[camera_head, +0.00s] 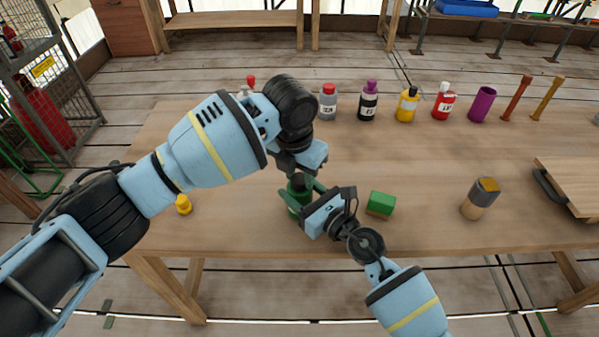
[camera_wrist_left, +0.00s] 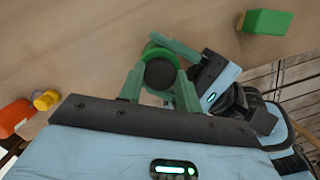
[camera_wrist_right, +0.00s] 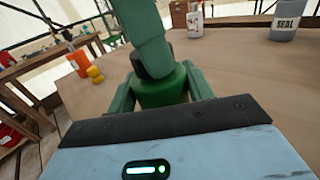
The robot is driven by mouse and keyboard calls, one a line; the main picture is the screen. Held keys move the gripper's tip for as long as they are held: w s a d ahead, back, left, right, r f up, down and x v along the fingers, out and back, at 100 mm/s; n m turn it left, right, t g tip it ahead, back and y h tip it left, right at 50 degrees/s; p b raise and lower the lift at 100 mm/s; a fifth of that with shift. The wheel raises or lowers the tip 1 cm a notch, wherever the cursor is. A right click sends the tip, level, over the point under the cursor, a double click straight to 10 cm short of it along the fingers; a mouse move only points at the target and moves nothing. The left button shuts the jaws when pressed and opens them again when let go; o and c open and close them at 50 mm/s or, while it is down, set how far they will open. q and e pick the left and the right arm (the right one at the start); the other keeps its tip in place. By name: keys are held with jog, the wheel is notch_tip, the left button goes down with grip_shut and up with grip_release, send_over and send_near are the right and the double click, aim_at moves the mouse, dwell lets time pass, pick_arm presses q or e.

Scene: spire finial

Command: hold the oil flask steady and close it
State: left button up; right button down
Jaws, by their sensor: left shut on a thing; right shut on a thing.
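The green oil flask (camera_head: 294,205) stands on the wooden table, mostly hidden by my grippers in the head view. My right gripper (camera_head: 300,192) reaches in low from the right and is shut around its body; the flask (camera_wrist_right: 163,88) shows between the fingers in the right wrist view. My left gripper (camera_head: 299,178) is above the flask, shut on a black cap (camera_wrist_left: 160,74). The cap is at the top of the flask, also in the right wrist view (camera_wrist_right: 139,68). I cannot tell whether it is fully seated.
A green block (camera_head: 381,204) lies right of the flask. Several bottles, including a grey one (camera_head: 328,102), line the back.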

pick_arm(q)
jog(key=m, duration=0.1)
jog(key=d+m, duration=0.1)
jog(key=m, duration=0.1)
jog(key=shift+s+r, duration=0.15)
jog(key=shift+r, duration=0.05)
jog(key=shift+a+f+m+g, duration=0.1)
jog(key=shift+a+m+g, duration=0.2)
jog(key=shift+m, duration=0.4)
jog(key=shift+h, duration=0.3)
jog(key=o, duration=0.8)
jog(key=shift+o, duration=0.8)
jog(key=shift+a, duration=0.2)
jog(key=shift+r, duration=2.2)
jog(key=shift+c, duration=0.5)
